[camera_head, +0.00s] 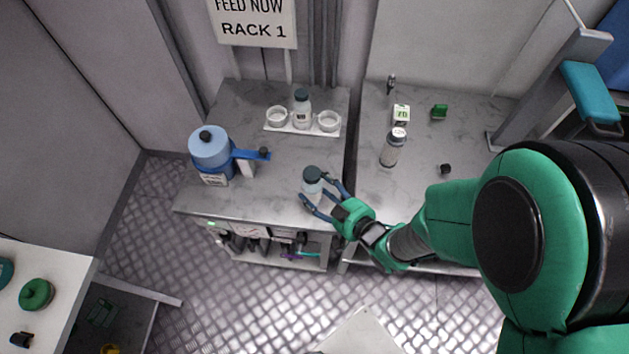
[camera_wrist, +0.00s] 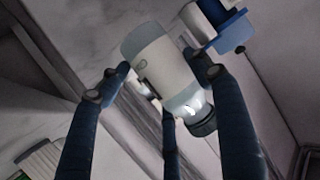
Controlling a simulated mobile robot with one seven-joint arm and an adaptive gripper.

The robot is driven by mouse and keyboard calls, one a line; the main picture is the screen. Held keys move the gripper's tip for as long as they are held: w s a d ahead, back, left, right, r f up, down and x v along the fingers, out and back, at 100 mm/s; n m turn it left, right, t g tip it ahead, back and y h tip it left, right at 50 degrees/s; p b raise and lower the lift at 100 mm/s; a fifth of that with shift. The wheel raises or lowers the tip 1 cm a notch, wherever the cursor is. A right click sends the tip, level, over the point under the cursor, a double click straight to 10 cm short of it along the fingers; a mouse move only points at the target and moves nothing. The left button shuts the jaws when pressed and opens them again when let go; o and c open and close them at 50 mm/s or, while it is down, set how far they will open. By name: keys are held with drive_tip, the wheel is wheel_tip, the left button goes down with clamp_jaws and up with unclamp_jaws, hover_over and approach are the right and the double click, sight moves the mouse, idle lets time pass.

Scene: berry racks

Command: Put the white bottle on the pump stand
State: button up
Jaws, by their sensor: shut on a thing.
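My gripper (camera_head: 315,190) is shut on a white bottle with a dark cap (camera_head: 312,184), near the front right corner of the left counter. In the wrist view my fingers (camera_wrist: 155,88) reach around the pale bottle (camera_wrist: 158,62), its dark cap toward the lower right. I cannot tell whether its base touches the counter. A blue device with a light-blue canister (camera_head: 209,150) and a side arm stands on the counter's left; it looks like the pump stand. A similar bottle (camera_head: 301,113) stands on a white holder (camera_head: 299,131) at the back.
A gap separates the counters. The left counter's middle (camera_head: 285,160) is clear.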

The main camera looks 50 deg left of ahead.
drive_tip(key=shift+w+a+f+b, duration=0.1)
drive_tip(key=shift+w+a, duration=0.25)
drive_tip(key=shift+a, duration=0.45)
drive_tip(key=shift+w+a+f+b, duration=0.1)
drive_tip(key=shift+w+a, duration=0.3)
drive_tip(key=shift+a, duration=0.45)
drive_tip(key=shift+w+a+f+b, duration=0.1)
drive_tip(key=shift+w+a, duration=0.25)
drive_tip(key=shift+a, duration=0.45)
drive_tip(key=shift+f+b, duration=0.55)
drive_tip(key=shift+f, duration=1.15)
drive_tip(key=shift+f, duration=0.15)
drive_tip(key=o, duration=1.6)
drive_tip(key=shift+c, duration=0.2)
drive_tip(key=shift+r, duration=0.2)
